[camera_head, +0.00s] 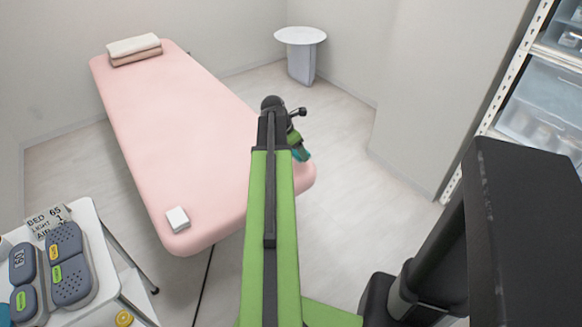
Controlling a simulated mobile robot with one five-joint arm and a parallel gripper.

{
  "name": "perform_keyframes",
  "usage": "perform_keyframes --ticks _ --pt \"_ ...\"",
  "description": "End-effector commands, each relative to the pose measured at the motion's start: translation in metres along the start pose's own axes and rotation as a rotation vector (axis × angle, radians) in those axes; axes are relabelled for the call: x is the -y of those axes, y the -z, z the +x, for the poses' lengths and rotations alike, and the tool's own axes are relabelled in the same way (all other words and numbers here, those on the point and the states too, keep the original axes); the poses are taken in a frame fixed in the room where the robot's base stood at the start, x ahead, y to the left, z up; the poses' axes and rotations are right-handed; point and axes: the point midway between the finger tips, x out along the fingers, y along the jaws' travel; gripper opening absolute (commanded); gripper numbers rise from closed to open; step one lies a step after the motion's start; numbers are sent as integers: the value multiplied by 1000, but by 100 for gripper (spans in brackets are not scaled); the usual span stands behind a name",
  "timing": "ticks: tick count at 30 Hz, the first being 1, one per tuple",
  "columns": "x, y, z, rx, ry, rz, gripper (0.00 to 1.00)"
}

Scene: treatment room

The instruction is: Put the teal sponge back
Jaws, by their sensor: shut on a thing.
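The teal sponge (302,154) shows as a small teal patch at the far end of my green arm. My gripper (297,141) is shut on it and holds it near the right edge of the pink treatment bed (170,125). The gripper's fingers and most of the sponge are hidden behind the arm's end. I cannot tell how high above the floor or the bed the sponge is.
A small white box (177,218) lies on the bed's near end, and folded towels (134,46) at its far end. A white side table (300,35) stands at the back. A cart (90,216) with grey handsets is at left, shelves (530,95) at right. Open floor lies right of the bed.

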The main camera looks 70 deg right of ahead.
Motion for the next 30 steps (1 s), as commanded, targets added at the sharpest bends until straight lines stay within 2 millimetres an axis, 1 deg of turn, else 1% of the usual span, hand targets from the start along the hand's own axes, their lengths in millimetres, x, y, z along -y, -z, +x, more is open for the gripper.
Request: perform_keyframes --ticks 1,3,8,10,15,17,24,29,30 --pt "-10 4 9 0 0 -1 44" --pt "-16 8 10 0 1 -2 44" --pt "-19 9 9 1 1 0 44" --pt "-19 11 13 0 1 0 44" --pt "-18 23 41 0 1 0 44" --pt "-18 26 48 0 1 0 44" --pt "-19 25 45 0 1 0 44" --pt "-19 27 50 0 0 -1 44" --pt "-19 26 48 0 0 -1 82"
